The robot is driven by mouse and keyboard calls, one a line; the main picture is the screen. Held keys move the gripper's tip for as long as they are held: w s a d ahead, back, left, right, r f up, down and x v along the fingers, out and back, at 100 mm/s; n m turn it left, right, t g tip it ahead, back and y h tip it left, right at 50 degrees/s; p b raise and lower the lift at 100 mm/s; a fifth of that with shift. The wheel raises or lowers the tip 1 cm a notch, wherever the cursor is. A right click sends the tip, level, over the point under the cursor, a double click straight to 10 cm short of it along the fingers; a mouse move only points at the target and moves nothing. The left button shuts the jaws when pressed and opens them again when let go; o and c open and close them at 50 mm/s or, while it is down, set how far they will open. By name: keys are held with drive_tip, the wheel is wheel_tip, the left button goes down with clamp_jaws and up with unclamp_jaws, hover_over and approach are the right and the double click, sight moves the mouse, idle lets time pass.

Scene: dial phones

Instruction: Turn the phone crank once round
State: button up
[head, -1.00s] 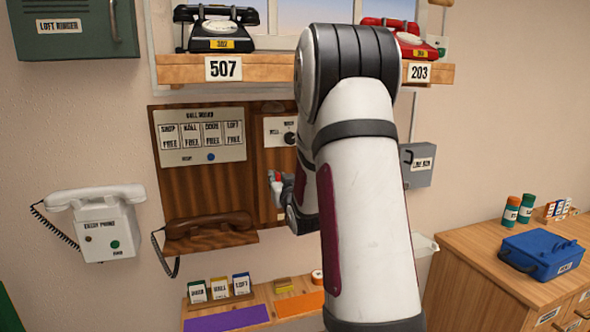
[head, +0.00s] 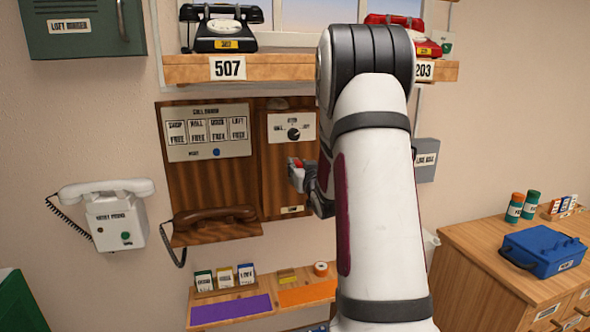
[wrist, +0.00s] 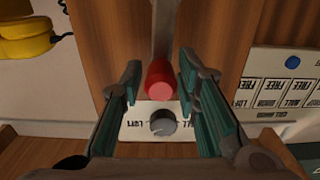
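The crank has a red knob (wrist: 160,80) on a grey metal arm (wrist: 161,30), which runs up from the knob in the wrist view. My gripper (wrist: 159,82) is open, its teal-padded fingers on either side of the red knob with a visible gap on the left and a smaller one on the right. In the head view my gripper (head: 298,174) is in front of the right part of the wooden call board (head: 235,185), below the dark selector dial (head: 294,134). A bit of red shows at the fingers. My arm and gripper hide the crank's pivot there.
The selector dial (wrist: 163,122) lies just below the knob in the wrist view. A brown handset (head: 215,214) rests left of my gripper. A shelf (head: 290,70) with phones juts out above. A yellow phone (wrist: 28,35) is near the board.

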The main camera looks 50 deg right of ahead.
idle(0.4)
drive_tip(key=p+v, duration=0.2)
drive_tip(key=v, duration=0.5)
drive_tip(key=shift+p, duration=0.3)
idle(0.7)
drive_tip(key=shift+w+a+r, duration=0.1)
drive_tip(key=shift+a+r, duration=0.05)
drive_tip(key=shift+a, duration=0.05)
drive_tip(key=s+a+r+n+g+y, duration=0.1)
drive_tip(key=a+r+g+y, duration=0.15)
drive_tip(key=a, duration=0.75)
drive_tip(key=a+r+n+g+y, duration=0.1)
drive_tip(key=a+r+n+y, duration=0.15)
drive_tip(key=a, duration=0.75)
drive_tip(key=s+a+n+g+y, duration=0.3)
drive_tip(key=s+a+g, duration=0.3)
drive_tip(key=s+a, duration=1.4)
drive_tip(key=s+y, duration=0.1)
drive_tip(key=s, duration=0.2)
drive_tip(key=shift+s+f+y, duration=0.2)
drive_tip(key=shift+s+y, duration=0.1)
drive_tip(key=shift+s, duration=0.05)
